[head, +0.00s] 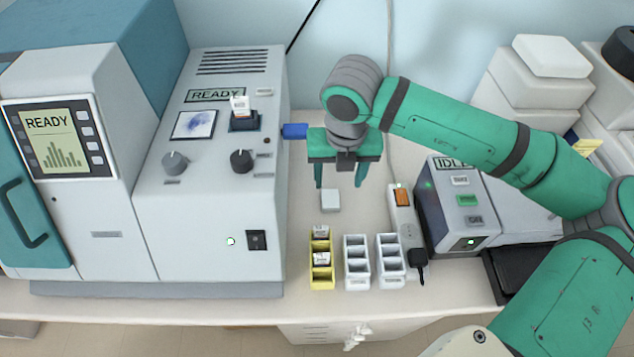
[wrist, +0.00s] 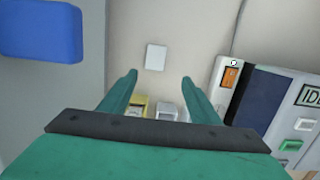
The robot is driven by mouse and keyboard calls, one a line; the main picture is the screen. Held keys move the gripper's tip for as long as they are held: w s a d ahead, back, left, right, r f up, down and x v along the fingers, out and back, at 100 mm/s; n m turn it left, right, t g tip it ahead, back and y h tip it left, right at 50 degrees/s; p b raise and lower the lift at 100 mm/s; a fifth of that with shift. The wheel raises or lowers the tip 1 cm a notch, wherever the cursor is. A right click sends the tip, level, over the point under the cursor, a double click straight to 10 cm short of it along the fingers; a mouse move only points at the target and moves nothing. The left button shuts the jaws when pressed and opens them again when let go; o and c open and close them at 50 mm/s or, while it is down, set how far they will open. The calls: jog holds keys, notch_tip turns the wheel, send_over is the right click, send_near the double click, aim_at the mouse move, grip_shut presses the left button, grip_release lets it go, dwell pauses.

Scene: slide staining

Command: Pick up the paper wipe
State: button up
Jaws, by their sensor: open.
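The paper wipe looks to be the small white square (head: 330,201) on the bench, behind the row of small racks. It also shows in the wrist view (wrist: 156,57), lying flat beyond the fingertips and roughly between them. My gripper (head: 340,184) is open and empty, pointing down above the bench close to the white square. In the wrist view its two green fingers (wrist: 158,78) stand wide apart. The gripper does not touch the square as far as I can see.
A yellow rack (head: 321,283) with slides and two white racks (head: 357,278) (head: 390,276) stand in front of the square. A power strip (head: 404,225) is to the right, beside the IDLE device (head: 458,208). The large READY machine (head: 205,190) stands left.

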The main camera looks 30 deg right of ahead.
aim_at(331, 198)
jog(key=shift+w+d+f, duration=0.1)
jog(key=shift+w+f, duration=0.3)
jog(key=shift+f, duration=1.4)
jog(key=shift+w+a+f, duration=0.1)
jog(key=shift+w+f, duration=0.35)
jog(key=shift+f, duration=1.3)
jog(key=shift+w+d+f, duration=0.1)
jog(key=shift+w+f, duration=0.3)
jog(key=shift+f, duration=1.4)
jog(key=c, duration=1.1)
